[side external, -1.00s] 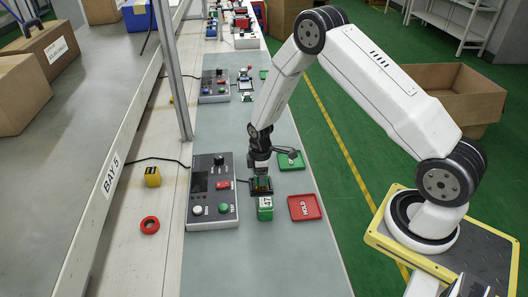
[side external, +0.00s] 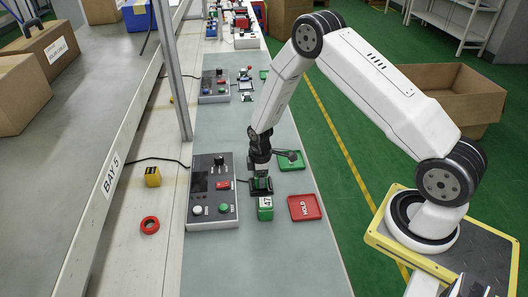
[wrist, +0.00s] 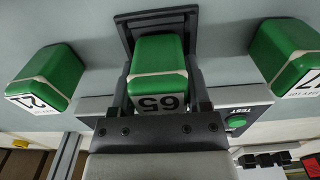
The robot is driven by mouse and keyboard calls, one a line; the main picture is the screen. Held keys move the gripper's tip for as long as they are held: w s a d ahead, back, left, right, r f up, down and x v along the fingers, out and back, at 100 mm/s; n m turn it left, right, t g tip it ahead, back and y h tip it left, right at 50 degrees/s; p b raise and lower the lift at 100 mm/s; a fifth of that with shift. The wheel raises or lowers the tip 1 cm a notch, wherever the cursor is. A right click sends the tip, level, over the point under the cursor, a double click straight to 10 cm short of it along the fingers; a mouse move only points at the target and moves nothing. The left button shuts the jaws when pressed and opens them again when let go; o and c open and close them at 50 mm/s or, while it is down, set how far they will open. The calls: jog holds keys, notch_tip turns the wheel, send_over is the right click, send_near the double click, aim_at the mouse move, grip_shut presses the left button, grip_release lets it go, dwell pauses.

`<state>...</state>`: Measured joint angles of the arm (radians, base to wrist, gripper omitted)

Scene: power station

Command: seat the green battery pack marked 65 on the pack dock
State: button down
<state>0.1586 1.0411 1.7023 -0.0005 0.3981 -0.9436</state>
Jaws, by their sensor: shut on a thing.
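The green battery pack marked 65 (wrist: 158,65) is between the fingers of my gripper (wrist: 160,95), which is shut on it. The black pack dock (wrist: 125,35) shows behind and around the pack in the wrist view. In the side view my gripper (side external: 261,177) is low over the dock (side external: 261,192), with a little of the green pack showing between them. The pack looks upright and in line with the dock. I cannot tell whether it rests fully on the dock floor.
A green pack marked 47 (side external: 265,209) stands close to the dock; it also shows at right in the wrist view (wrist: 285,55). Another green pack (wrist: 48,78) is at left there. A control box (side external: 212,192), a red HOLD tray (side external: 305,208) and a green tray (side external: 291,161) are nearby.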

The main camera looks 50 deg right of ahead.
jog(key=shift+f, duration=0.1)
grip_release()
jog(key=shift+r, duration=3.95)
jog(key=shift+s+a+r, duration=0.1)
jog(key=shift+r, duration=0.1)
jog(key=s+a+r+m+t, duration=0.1)
jog(key=s+a+r+m, duration=0.2)
jog(key=s+r, duration=0.4)
jog(key=s+a+r+m+t, duration=0.1)
jog(key=s+a+r+m, duration=0.3)
jog(key=s, duration=0.5)
notch_tip(320, 180, up, 3)
jog(key=shift+f+m+t, duration=0.1)
jog(key=shift+m+t, duration=0.2)
jog(key=shift+m, duration=0.7)
